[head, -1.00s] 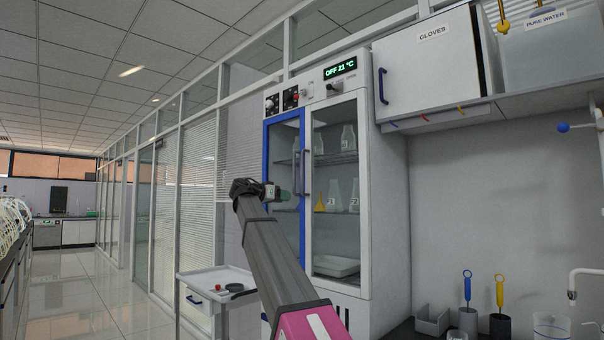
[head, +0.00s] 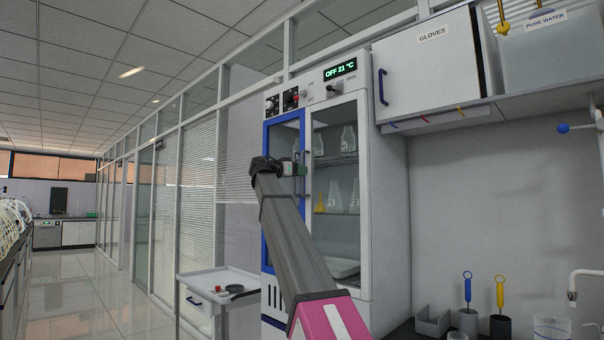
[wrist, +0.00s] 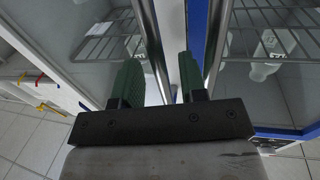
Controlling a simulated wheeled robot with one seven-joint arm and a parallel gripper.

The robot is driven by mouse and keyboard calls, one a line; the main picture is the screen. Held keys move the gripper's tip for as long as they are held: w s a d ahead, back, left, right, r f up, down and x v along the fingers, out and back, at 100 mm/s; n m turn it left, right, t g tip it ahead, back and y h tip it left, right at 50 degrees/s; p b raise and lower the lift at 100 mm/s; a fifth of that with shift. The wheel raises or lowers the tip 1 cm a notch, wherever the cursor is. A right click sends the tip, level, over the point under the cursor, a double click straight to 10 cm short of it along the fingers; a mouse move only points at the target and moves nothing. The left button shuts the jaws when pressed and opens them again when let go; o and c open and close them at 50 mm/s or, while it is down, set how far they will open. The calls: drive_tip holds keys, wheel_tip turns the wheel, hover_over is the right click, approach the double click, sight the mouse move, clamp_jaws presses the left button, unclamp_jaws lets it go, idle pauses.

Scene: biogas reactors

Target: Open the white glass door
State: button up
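The white glass door (head: 365,210) is the right door of the tall cabinet and appears closed. Its long vertical handle (head: 306,158) is at its left edge. My gripper (head: 300,169) is at the height of this handle and overlaps it in the head view. In the wrist view my gripper (wrist: 160,82) has two green fingers spread apart. The white door's metal handle (wrist: 149,45) runs through the gap between them, and no finger is clamped on it. I cannot tell how deep it sits in the gap. The blue door's handle (wrist: 217,45) is outside the right finger.
The blue-framed glass door (head: 267,190) is directly left of the white one. A white cart (head: 200,277) stands at lower left. A gloves cabinet (head: 430,75) and a counter with several containers (head: 500,325) are on the right. Glassware (head: 349,138) stands inside the cabinet.

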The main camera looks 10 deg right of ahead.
drive_tip(key=shift+x, duration=0.75)
clamp_jaws()
drive_tip(key=shift+s+a, duration=0.1)
